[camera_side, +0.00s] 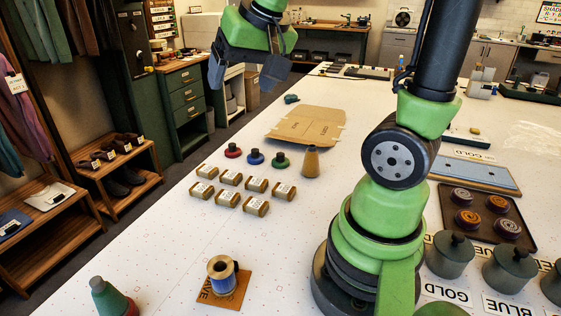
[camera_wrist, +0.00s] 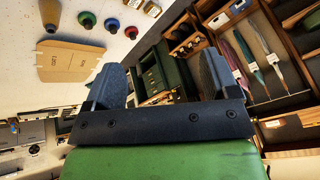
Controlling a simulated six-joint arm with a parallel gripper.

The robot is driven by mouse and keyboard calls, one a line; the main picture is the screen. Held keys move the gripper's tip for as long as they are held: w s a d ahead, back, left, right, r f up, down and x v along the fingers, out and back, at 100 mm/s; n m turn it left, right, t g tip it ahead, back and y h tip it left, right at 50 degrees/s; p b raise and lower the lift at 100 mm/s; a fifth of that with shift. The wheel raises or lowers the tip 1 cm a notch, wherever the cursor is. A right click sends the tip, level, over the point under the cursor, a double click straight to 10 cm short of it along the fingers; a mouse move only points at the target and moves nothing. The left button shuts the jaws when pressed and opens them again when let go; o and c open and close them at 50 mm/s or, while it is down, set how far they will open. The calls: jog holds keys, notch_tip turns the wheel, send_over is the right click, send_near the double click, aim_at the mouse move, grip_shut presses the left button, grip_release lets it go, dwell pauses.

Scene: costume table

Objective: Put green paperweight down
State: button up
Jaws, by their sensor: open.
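The green paperweight (camera_side: 281,161) stands upright on the white table, at the right end of a short row with a blue one (camera_side: 255,157) and a red one (camera_side: 233,150). In the wrist view the green paperweight (camera_wrist: 87,19) is near the top edge, beside the blue and red ones. My gripper (camera_side: 241,80) is raised well above the table, beyond the paperweights in the side view. Its jaws are apart, with nothing between them; the two fingers (camera_wrist: 155,85) also show in the wrist view. It touches none of the paperweights.
A tan cone (camera_side: 311,162) stands right of the green paperweight. Several labelled small boxes (camera_side: 229,177) lie in front. A flat cardboard piece (camera_side: 308,126) lies behind. A spool (camera_side: 221,273) sits on an orange card at the front. Table between boxes and spool is clear.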

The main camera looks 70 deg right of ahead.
jog(key=w+d+f+m+g+h, duration=0.1)
jog(key=w+d+f+m, duration=0.1)
jog(key=w+d+f, duration=0.4)
jog(key=m+g, duration=0.3)
send_near(281, 154)
jog(key=shift+m+h, duration=0.3)
jog(key=x, duration=0.4)
jog(key=shift+w+a+f, duration=0.3)
jog(key=shift+w+f, duration=0.05)
jog(key=shift+f, duration=0.1)
jog(key=x, duration=0.5)
jog(key=shift+s+d+f, duration=0.2)
jog(key=shift+d+f, duration=0.1)
jog(key=shift+f, duration=0.05)
